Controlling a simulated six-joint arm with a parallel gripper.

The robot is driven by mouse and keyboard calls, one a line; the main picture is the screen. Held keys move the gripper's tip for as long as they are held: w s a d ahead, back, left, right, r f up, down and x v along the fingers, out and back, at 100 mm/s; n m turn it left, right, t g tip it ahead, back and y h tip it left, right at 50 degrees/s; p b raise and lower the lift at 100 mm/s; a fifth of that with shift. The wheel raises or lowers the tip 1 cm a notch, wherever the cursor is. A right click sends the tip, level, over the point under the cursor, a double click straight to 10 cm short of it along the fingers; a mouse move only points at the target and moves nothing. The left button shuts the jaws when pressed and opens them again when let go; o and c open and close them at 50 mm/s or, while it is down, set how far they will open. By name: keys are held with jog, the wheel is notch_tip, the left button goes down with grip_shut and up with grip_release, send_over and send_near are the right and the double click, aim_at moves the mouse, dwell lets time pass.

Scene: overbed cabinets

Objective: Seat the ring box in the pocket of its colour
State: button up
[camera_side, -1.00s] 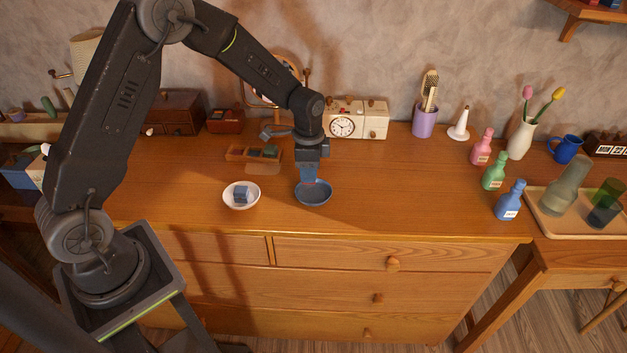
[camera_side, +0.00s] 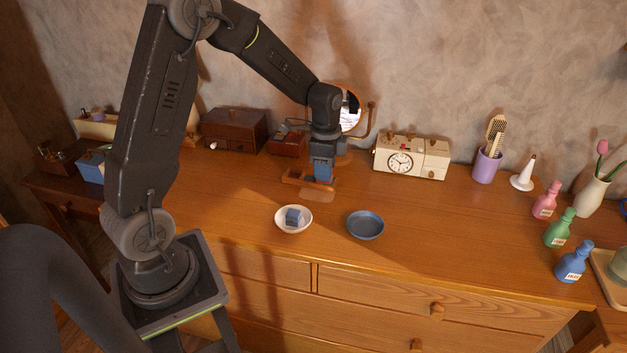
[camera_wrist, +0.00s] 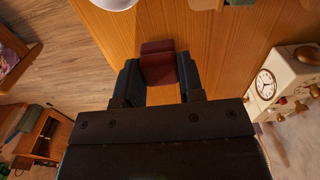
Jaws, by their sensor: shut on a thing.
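A dark red ring box (camera_wrist: 158,62) sits between the two fingers of my gripper (camera_wrist: 160,78) in the wrist view; the gripper is shut on it.
A white bowl (camera_side: 281,224) holding a blue-grey box (camera_side: 293,216) and an empty blue dish (camera_side: 366,225) stand in front. A cream clock (camera_side: 410,157) stands right, a dark red box (camera_side: 287,144) and round mirror (camera_side: 350,110) behind.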

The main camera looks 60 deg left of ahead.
dwell(0.4)
jog(key=s+a, duration=0.5)
jog(key=a, duration=0.6)
jog(key=s+a, duration=0.5)
jog(key=a, duration=0.6)
send_over(295, 177)
jog(key=shift+m, duration=0.4)
notch_tip(295, 177, down, 7)
jog(key=shift+r, duration=0.2)
jog(key=shift+f, duration=2)
jog(key=o, duration=0.9)
jog(key=shift+f, duration=0.1)
